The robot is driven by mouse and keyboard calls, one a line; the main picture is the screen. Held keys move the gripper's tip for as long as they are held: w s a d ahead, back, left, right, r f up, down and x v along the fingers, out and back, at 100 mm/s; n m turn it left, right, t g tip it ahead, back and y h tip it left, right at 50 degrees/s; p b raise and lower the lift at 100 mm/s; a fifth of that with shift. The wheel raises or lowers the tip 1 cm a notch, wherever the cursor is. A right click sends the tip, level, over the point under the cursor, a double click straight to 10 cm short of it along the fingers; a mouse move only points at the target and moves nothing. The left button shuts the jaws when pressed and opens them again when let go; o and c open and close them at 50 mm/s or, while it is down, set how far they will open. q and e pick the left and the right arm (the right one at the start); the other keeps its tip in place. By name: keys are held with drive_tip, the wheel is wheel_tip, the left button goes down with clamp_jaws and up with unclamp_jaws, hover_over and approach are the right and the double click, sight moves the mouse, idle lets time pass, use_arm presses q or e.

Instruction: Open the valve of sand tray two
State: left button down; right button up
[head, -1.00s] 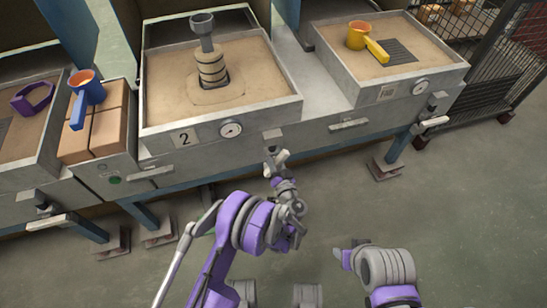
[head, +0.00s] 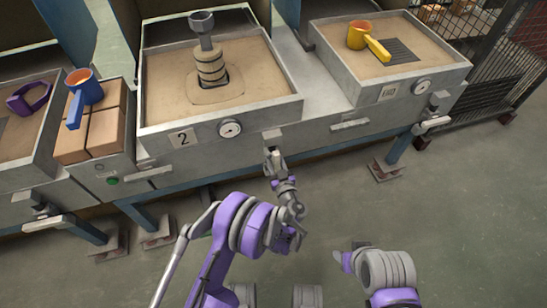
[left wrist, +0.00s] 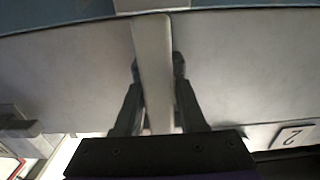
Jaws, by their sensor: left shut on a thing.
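Sand tray two (head: 222,125) is a metal box of sand with a "2" plate (head: 184,137) and a round gauge (head: 230,129) on its front. The plate also shows in the left wrist view (left wrist: 292,136). Its valve sits under the front right corner. My left gripper (head: 275,163) is at this valve, shut on its pale lever handle. In the left wrist view the lever (left wrist: 153,65) runs lengthwise between the two fingers (left wrist: 157,100). In the head view the gripper partly hides the lever.
A tray with a yellow-handled orange cup (head: 362,36) stands right; its valve lever (head: 432,125) lies sideways. Another valve lever (head: 48,223) is at left. A blue-handled cup (head: 85,88) stands on bricks (head: 104,133). The floor in front is open.

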idle(0.3)
use_arm(q)
drive_tip(key=c, duration=0.6)
unclamp_jaws()
drive_tip(key=shift+c, duration=0.2)
drive_tip(key=shift+s, duration=0.1)
drive_tip(key=p+v, duration=0.1)
drive_tip(key=v, duration=0.9)
drive_tip(key=shift+s, duration=0.3)
drive_tip(key=shift+d, duration=0.1)
